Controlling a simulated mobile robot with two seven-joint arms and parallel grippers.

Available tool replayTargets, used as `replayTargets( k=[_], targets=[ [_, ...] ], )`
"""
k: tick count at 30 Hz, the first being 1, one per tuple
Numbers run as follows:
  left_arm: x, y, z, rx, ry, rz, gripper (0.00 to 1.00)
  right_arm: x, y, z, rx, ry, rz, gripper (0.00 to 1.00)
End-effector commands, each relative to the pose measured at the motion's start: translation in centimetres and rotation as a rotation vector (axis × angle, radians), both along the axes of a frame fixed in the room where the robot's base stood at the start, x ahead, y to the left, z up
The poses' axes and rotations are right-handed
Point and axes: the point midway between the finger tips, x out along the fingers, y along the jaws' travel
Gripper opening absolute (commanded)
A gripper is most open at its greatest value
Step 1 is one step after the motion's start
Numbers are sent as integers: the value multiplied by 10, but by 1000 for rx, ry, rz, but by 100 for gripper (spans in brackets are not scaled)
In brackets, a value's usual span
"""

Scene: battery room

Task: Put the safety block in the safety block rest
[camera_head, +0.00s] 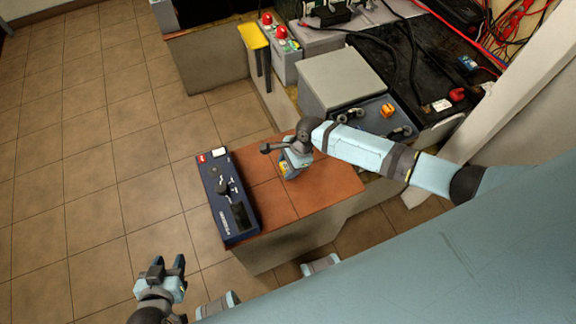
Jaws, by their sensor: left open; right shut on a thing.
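My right gripper (288,168) points down over the orange-brown top of a low bench and is shut on a small yellow thing (284,169), mostly hidden by the fingers. This may be the safety block; I cannot tell for sure. A dark blue panel (213,200) with black parts lies at the bench's left edge, left of this gripper. I cannot tell which thing is the safety block rest. My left gripper (168,264) is open and empty over the tiled floor, at the lower left.
The bench top (330,190) is clear to the right of my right gripper. Behind it stand a grey box (340,78) and a blue unit with an orange piece (387,110) and black clamps. A yellow bracket (253,37) and cables lie further back. Open floor (90,150) lies left.

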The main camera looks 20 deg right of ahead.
Motion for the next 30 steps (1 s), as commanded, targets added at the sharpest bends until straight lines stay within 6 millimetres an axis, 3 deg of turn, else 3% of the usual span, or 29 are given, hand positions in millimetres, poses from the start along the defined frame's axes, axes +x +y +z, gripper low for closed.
replayTargets(
  k=[8,9,12,22,30],
  targets=[
    [1,0,3,-1,-5,0,43,0,0,-2,0,0,-1,16],
    [1,-1,3,-1,-5,0,43,0,-1,-2,0,0,-1,51],
    [1,-1,3,-2,-6,0,43,0,0,-2,0,0,-1,70],
    [1,-1,1,-2,-6,-1,43,0,0,2,0,-1,1,70],
    [1,-1,10,0,-13,-2,43,1,-19,47,1,-1,0,70]
  ],
)
